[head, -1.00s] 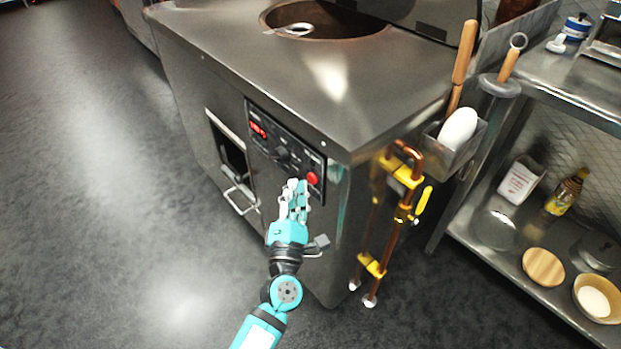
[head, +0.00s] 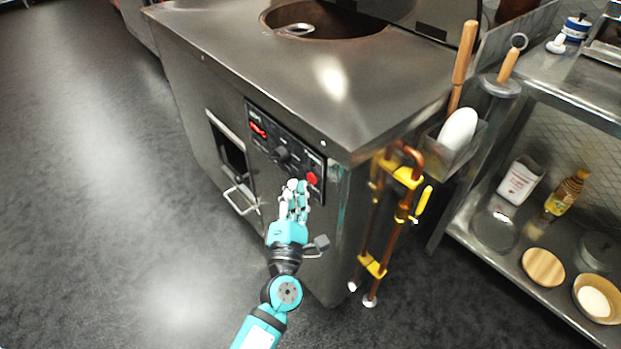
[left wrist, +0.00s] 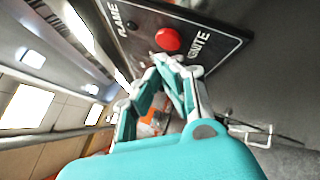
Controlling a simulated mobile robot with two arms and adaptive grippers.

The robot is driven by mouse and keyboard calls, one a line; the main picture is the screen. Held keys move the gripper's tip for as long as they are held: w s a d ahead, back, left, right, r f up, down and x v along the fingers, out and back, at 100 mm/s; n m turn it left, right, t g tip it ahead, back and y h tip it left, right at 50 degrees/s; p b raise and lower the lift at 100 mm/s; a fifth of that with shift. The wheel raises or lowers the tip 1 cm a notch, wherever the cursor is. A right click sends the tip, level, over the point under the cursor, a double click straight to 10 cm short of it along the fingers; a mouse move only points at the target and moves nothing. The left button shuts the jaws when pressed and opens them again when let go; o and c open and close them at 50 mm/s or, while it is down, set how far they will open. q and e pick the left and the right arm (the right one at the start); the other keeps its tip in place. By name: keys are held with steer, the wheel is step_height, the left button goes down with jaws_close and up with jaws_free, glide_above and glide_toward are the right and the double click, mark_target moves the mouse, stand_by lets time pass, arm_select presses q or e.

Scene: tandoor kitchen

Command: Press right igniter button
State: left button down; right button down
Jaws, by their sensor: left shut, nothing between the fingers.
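The red igniter button (head: 312,179) sits at the right end of the black control panel (head: 262,115) on the tandoor's front. In the left wrist view the red button (left wrist: 167,39) shows beside the word IGNITE, with FLAME and a small dark button to its left. My left gripper (head: 297,184) is shut and empty, its fingertips just below and left of the button in the head view. In the left wrist view the fingertips (left wrist: 170,62) are right by the button's lower edge; I cannot tell whether they touch it. My right gripper is not in view.
The steel tandoor (head: 270,60) has a round opening on top. Copper gas pipes with yellow fittings (head: 405,178) stand at its right corner. A steel shelf (head: 480,235) with bowls and bottles is at the right. The floor at the left is clear.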

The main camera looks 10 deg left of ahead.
arm_select(q)
steer(key=shift+w, duration=0.1)
steer(key=shift+w+d, duration=0.25)
steer(key=shift+w+d, duration=0.3)
steer(key=shift+w, duration=0.1)
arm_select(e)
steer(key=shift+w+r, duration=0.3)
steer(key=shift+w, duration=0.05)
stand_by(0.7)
arm_select(q)
steer(key=shift+s+a, duration=0.1)
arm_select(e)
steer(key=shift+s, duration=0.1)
arm_select(q)
steer(key=shift+s+a, duration=0.45)
steer(key=shift+s, duration=0.2)
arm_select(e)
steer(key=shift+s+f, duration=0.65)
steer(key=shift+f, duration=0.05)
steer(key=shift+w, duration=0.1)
